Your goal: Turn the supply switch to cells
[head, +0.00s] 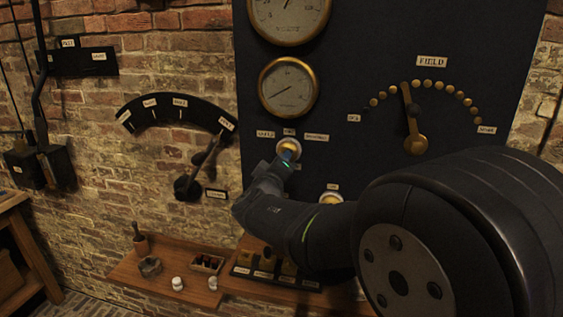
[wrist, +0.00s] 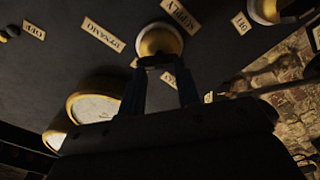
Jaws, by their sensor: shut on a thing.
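The supply switch (head: 289,147) is a round brass-rimmed knob on the dark panel, below the lower gauge. Small labels sit above it: one at the left (head: 265,134), one in the middle (head: 289,132) and one at the right (head: 316,137). My gripper (head: 287,157) reaches it from below and is shut on its handle. In the wrist view, my two fingers (wrist: 160,72) close on the handle in front of the brass disc (wrist: 160,37). A SUPPLY label (wrist: 180,15) and a DYNAMO label (wrist: 103,35) show beside it.
A second brass fitting (head: 331,198) sits just right of my forearm. The FIELD dial (head: 413,120) is at the right of the panel, and a lever on an arc scale (head: 203,160) is at the left. A wooden shelf (head: 130,270) with small jars runs below.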

